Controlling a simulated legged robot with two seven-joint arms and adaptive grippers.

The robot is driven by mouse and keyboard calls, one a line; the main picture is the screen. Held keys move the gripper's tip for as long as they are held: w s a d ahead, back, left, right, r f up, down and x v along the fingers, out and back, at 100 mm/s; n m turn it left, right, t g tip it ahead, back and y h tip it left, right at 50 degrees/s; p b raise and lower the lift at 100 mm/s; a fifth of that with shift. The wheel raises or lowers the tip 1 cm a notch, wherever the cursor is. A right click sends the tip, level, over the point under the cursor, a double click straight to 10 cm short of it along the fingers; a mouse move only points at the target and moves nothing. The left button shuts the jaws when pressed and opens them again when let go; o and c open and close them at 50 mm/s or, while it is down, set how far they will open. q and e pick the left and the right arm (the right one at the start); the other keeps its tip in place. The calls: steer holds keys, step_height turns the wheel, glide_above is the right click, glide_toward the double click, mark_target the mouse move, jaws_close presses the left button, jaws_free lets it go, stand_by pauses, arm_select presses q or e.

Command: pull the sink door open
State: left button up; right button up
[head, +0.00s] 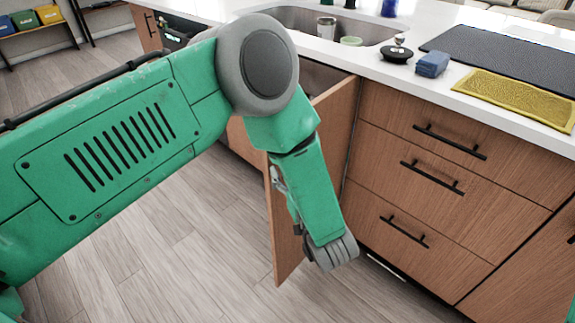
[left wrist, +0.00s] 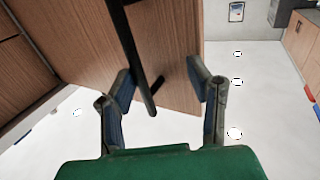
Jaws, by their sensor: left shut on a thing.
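The sink door (head: 338,130) is a wood panel standing ajar, swung out from the cabinet below the sink, with a gap at its top. My left arm crosses in front of it and hides much of its face. In the left wrist view the door (left wrist: 180,40) carries a long black bar handle (left wrist: 135,50). My right gripper is not in view.
Closed drawers (head: 440,150) with black handles stand right of the door. The counter (head: 375,65) holds a sink (head: 290,22), a blue sponge (head: 432,64), a yellow mat (head: 515,95) and a dark mat (head: 500,55). The wooden floor (head: 190,265) before the door is clear.

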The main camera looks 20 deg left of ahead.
arm_select(q)
steer(key=shift+s+d, duration=0.45)
steer(key=shift+d, duration=0.05)
stand_by(0.3)
steer(key=v, duration=0.7)
steer(key=shift+s+d, duration=0.2)
steer(key=shift+d, duration=0.1)
